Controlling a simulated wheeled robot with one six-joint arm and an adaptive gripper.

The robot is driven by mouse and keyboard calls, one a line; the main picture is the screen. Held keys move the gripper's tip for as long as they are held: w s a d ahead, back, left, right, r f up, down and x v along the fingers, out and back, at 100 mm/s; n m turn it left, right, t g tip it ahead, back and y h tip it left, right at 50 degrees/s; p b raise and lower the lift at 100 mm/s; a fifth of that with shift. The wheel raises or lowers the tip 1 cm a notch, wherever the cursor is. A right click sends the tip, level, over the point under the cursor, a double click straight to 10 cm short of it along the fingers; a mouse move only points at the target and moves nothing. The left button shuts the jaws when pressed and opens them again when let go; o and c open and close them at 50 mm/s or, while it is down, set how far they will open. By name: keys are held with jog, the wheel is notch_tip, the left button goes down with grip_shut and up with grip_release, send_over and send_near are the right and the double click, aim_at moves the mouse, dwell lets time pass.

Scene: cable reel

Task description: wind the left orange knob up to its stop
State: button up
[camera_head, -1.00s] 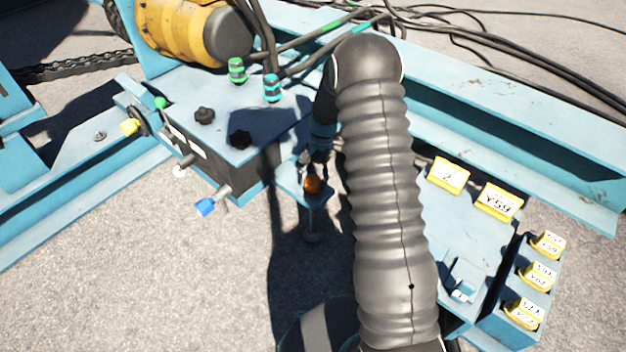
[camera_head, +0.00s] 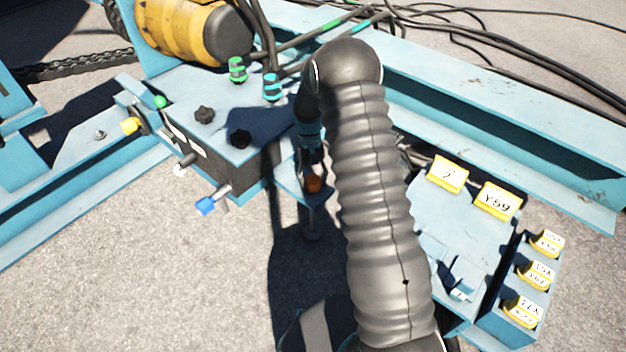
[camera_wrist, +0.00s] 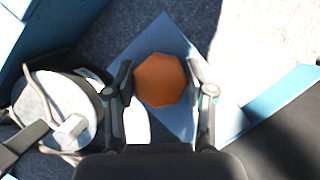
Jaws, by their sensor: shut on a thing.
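An orange knob (camera_head: 313,184) stands on a small blue bracket plate (camera_head: 290,186) at the middle of the head view. The knob (camera_wrist: 160,80) also shows in the wrist view, its many-sided top facing the camera. My gripper (camera_wrist: 160,82) has one finger on each side of the knob and is shut on it. In the head view my gripper (camera_head: 312,165) comes down on the knob from above, and my arm covers the area to the right. Only one orange knob shows; whether another is hidden behind my arm I cannot tell.
Yellow tags (camera_head: 447,174) lie on a blue panel at right. Cables (camera_head: 470,50) run along the back. Bare ground (camera_head: 130,280) lies front left.

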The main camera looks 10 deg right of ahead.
aim_at(313, 179)
dwell(0.4)
jog(key=o, duration=1.2)
jog(key=shift+c, duration=0.2)
notch_tip(313, 179, up, 10)
jog(key=shift+r, duration=0.1)
jog(key=shift+c, duration=0.2)
